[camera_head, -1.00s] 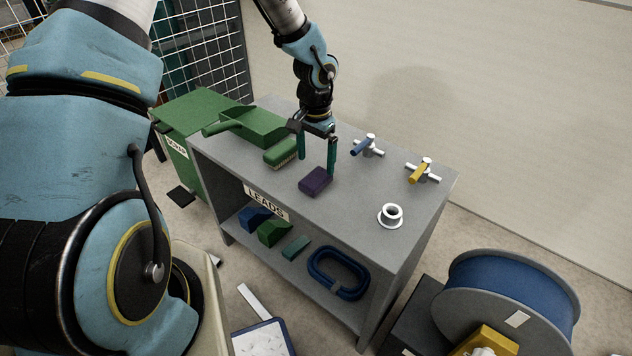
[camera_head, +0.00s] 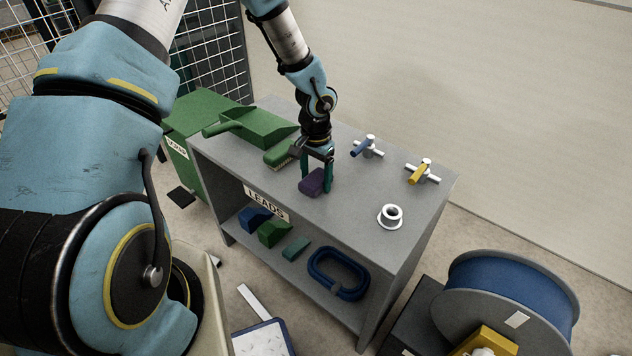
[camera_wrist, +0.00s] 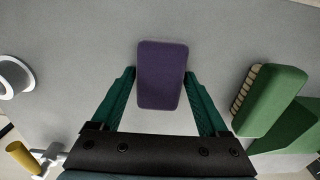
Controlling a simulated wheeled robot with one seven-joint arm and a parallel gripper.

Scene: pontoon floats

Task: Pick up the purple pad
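The purple pad (camera_head: 312,183) lies on the grey bench top, near its front edge. In the wrist view the pad (camera_wrist: 161,75) shows from above between two green fingers. My gripper (camera_head: 316,182) is down at the bench, with one finger against each long side of the pad. In the wrist view my gripper (camera_wrist: 160,74) has both fingertips touching the pad's sides, with no clear gap. The pad appears to rest on the bench top still. Part of its right side is hidden by a finger in the head view.
A green brush (camera_head: 279,154) and green dustpan (camera_head: 258,127) lie left of my gripper. Blue-handled (camera_head: 366,147) and yellow-handled (camera_head: 422,171) valves and a white flanged ring (camera_head: 391,216) stand to the right. The lower shelf holds blocks and a blue coil (camera_head: 338,274).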

